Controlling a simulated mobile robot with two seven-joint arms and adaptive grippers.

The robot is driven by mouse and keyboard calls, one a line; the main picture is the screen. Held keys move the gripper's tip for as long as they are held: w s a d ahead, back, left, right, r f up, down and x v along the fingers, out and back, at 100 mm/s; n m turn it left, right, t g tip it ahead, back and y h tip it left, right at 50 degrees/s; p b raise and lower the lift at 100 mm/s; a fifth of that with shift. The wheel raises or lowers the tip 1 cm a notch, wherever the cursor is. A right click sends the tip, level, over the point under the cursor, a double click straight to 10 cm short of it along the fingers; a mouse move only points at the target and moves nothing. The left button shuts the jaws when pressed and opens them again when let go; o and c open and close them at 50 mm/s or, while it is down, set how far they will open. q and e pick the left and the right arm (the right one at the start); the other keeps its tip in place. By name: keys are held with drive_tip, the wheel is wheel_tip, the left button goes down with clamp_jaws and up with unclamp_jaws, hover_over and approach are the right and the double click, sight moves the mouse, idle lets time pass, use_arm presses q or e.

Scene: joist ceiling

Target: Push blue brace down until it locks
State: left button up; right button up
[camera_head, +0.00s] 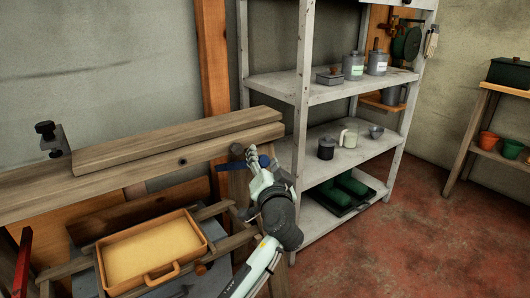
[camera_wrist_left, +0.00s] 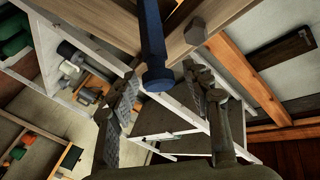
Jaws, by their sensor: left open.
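The blue brace (camera_head: 227,167) shows in the head view as a short dark blue bar beside the end of the wooden workbench, partly hidden by my left gripper (camera_head: 249,154). In the left wrist view the blue brace (camera_wrist_left: 152,42) comes down from the top edge, and its lower end appears between the fingertips. My left gripper (camera_wrist_left: 163,88) is open, with its fingers apart on either side of that end in the picture. I cannot tell whether it touches the brace. My right gripper is not in view.
The workbench (camera_head: 40,203) carries a loose plank (camera_head: 170,143). A yellow tray (camera_head: 150,257) sits below it on a lower wooden frame. A grey metal shelf (camera_head: 302,110) with jars stands just behind my gripper. Red floor (camera_head: 410,230) is clear to the right.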

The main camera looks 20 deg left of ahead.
use_arm(q)
drive_tip(key=x, duration=0.3)
drive_tip(key=shift+w+a, duration=0.15)
drive_tip(key=shift+w, duration=0.25)
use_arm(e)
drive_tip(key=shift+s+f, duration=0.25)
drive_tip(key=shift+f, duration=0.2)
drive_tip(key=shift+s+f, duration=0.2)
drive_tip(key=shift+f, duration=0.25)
use_arm(q)
clamp_jaws()
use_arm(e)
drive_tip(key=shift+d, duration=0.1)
